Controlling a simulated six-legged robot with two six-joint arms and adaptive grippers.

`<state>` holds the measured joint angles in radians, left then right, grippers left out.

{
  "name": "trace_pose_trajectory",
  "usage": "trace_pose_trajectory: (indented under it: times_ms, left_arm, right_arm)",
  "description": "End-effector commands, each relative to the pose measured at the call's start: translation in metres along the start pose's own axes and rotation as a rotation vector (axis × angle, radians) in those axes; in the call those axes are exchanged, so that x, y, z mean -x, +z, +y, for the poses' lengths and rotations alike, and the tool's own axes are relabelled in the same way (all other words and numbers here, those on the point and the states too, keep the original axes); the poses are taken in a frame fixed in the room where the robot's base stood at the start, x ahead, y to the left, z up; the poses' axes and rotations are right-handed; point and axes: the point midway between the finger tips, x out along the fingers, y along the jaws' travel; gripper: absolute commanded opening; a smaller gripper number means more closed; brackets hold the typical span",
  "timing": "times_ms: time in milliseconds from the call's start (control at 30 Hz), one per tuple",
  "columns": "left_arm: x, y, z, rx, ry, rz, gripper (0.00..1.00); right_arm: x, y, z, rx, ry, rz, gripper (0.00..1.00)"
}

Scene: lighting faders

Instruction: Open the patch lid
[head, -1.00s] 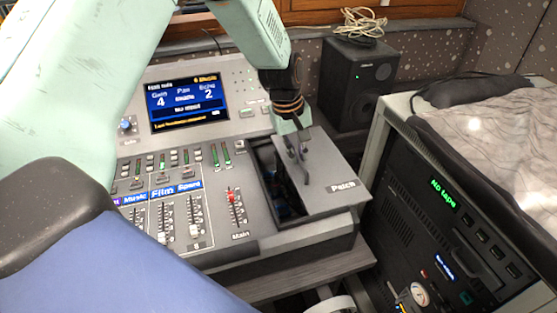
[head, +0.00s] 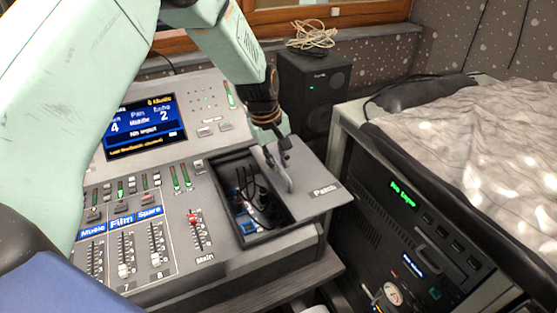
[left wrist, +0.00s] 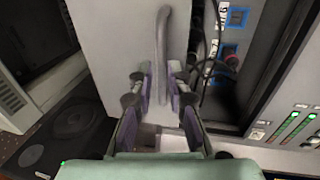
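The patch lid (head: 315,178) is a flat grey panel marked "Patch", slid toward the right on the console. To its left the patch compartment (head: 268,232) is uncovered, with dark cables and blue-framed sockets inside. The lid overhangs the console's right side. A curved bar handle (head: 289,180) stands on the lid; it also shows in the left wrist view (left wrist: 163,45). My left gripper (head: 279,157) is at this handle, with its fingers (left wrist: 160,88) on both sides of the bar and closed in on it. My right gripper is in neither view.
The console (head: 235,262) with faders and a screen (head: 145,125) lies left of the compartment. A black speaker (head: 314,88) stands behind the lid. A dark equipment rack (head: 395,235) is at the right, with a gap between it and the console.

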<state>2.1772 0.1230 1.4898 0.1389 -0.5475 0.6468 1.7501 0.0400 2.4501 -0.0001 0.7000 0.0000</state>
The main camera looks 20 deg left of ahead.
Motion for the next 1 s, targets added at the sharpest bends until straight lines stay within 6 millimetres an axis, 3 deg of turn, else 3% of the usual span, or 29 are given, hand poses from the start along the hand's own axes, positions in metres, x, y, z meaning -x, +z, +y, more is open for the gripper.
trace_pose_trajectory:
  times_ms: [133,533,1000]
  left_arm:
    - [-0.001,0.001,-0.001,0.000,-0.002,-0.002,0.32]
    - [0.006,0.001,0.001,-0.001,-0.002,-0.002,0.33]
    - [0.094,0.000,0.001,0.000,0.001,-0.001,0.33]
  right_arm:
    - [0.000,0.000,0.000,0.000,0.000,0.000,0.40]
    - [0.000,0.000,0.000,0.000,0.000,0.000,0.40]
    - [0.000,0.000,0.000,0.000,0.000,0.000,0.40]
